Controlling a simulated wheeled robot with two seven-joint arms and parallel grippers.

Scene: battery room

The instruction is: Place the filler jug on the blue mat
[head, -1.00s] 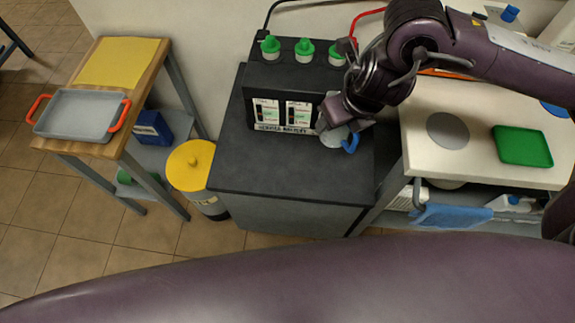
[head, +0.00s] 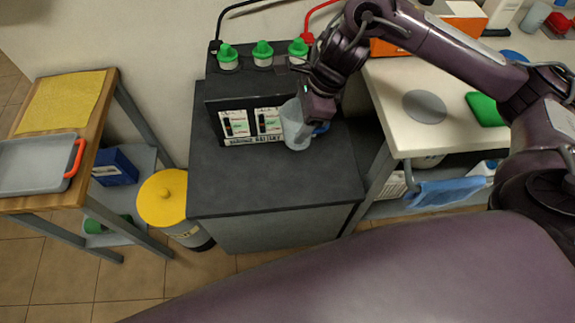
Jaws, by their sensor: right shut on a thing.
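The filler jug (head: 294,124) is a clear, pale vessel with a blue handle, in front of the battery on the dark cabinet. My right gripper (head: 316,108) is shut on it at its handle side and partly hides it. I cannot tell whether the jug touches the cabinet top. A blue round patch, likely the blue mat (head: 513,56), shows at the back of the white table on the right, partly hidden by my right arm. My left gripper is not in view.
The battery (head: 245,88) with several green caps stands on the dark cabinet (head: 270,185). The white table (head: 400,75) bears a grey round mat (head: 425,106) and a green mat (head: 484,109). A yellow-lidded bin (head: 162,197) and a wooden-topped table (head: 92,130) stand at left.

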